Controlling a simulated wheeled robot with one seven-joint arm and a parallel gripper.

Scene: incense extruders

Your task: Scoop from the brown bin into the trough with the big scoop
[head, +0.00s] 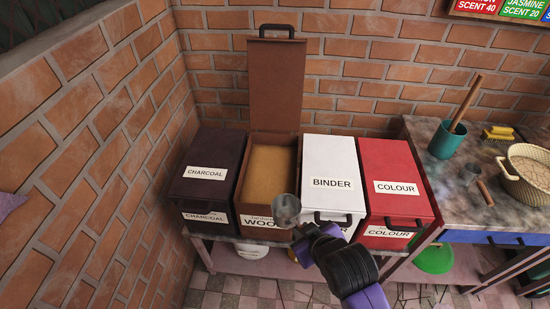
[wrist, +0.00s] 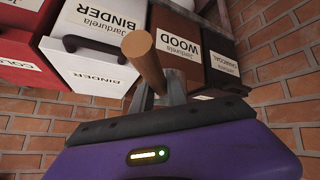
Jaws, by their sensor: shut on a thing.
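The brown bin (head: 294,162), labelled WOOD, stands with its lid (head: 277,85) raised against the wall. Tan powder (head: 272,174) fills much of it. My gripper (head: 304,233) is in front of the bins, shut on the big scoop. The scoop's grey metal bowl (head: 286,210) is before the brown bin's front, and I cannot tell whether it holds anything. In the wrist view the scoop's wooden handle (wrist: 144,55) rises from between the jaws, with the brown bin (wrist: 180,50) behind it. I see no trough in either view.
A dark charcoal bin (head: 212,160) stands left of the brown bin; white binder (head: 333,158) and red colour (head: 396,163) bins stand to its right, all closed. A workbench (head: 465,190) at right holds a teal cup (head: 447,141) and a basket (head: 526,172). Brick walls close the left and back.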

